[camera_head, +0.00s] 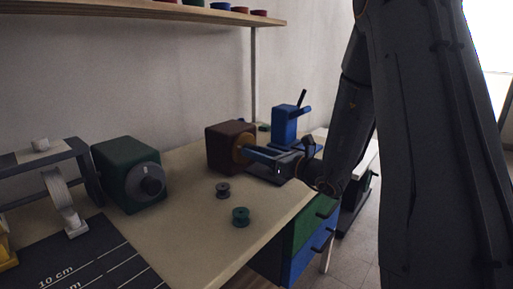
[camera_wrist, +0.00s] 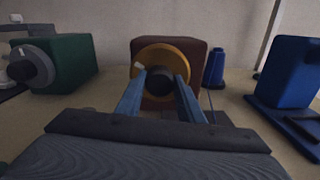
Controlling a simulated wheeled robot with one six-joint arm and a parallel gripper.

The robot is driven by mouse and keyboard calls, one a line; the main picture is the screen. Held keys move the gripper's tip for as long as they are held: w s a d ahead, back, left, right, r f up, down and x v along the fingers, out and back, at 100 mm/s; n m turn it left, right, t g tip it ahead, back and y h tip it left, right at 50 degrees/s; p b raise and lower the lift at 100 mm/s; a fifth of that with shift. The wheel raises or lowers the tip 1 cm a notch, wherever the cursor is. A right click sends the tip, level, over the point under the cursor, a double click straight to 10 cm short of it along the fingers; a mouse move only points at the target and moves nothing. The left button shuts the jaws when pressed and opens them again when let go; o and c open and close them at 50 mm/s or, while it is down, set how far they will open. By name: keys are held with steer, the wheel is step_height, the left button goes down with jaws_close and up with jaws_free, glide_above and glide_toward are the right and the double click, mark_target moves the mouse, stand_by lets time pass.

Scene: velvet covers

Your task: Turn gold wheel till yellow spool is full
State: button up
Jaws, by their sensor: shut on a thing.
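The gold wheel (camera_wrist: 150,56) is on the front of a dark brown box (camera_head: 222,147) on the table. It has a dark round knob (camera_wrist: 161,82) at its middle and a pale mark near its left edge. My gripper (camera_wrist: 165,86) has its two blue fingers on either side of this knob and is shut on it. In the head view my gripper (camera_head: 252,154) reaches the wheel from the right and hides part of it. I cannot make out a yellow spool; a yellow thing (camera_head: 6,250) is cut off at the left edge of the head view.
A green box (camera_head: 125,178) with a grey dial stands left of the brown box. A blue device (camera_head: 285,125) stands behind right. A dark mat (camera_head: 85,255) lies front left.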

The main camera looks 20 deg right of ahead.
steer(key=shift+m+p, duration=0.55)
steer(key=shift+m, duration=0.35)
steer(key=shift+f, duration=0.1)
steer(key=o, duration=1.1)
steer(key=shift+c, duration=0.2)
steer(key=v, duration=0.7)
steer(key=shift+s+d, duration=0.2)
steer(key=shift+s, duration=0.15)
